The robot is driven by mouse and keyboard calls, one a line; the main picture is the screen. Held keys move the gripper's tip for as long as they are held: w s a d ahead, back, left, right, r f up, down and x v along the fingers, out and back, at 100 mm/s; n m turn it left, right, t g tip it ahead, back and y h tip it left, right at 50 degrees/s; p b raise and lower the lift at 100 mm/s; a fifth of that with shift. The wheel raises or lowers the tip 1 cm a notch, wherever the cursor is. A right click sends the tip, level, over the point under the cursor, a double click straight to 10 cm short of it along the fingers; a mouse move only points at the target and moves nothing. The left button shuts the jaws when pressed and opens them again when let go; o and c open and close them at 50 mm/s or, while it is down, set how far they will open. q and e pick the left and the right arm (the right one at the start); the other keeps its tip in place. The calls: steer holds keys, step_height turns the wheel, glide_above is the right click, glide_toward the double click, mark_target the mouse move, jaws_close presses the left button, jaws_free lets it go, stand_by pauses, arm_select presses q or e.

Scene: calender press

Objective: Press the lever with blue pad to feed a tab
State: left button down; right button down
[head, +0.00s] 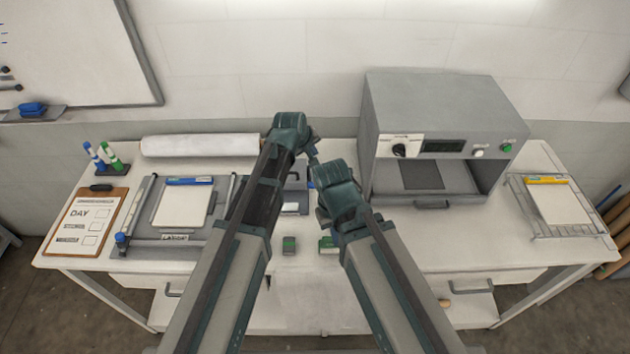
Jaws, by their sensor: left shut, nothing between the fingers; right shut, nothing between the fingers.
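A low grey-blue device (292,184) stands at the middle of the table, mostly hidden behind my two arms. A small light part (290,208) shows at its front. I cannot make out a lever with a blue pad on it. My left gripper (312,152) is shut and empty, above the device at its back side. My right gripper (321,213) is shut and empty, lower and just right of the device. I cannot tell whether either gripper touches it.
A grey press (420,110) stands at right, a wire rack (590,222) beyond it. At left are a tray (145,222) with a blue knob (121,239), a clipboard (75,248), markers (92,155) and a white roll (200,145). Small green-topped blocks (289,244) lie in front.

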mark_target(313, 186)
arm_select(q)
steer(key=shift+f, duration=0.1)
arm_select(e)
steer(key=shift+f, duration=0.1)
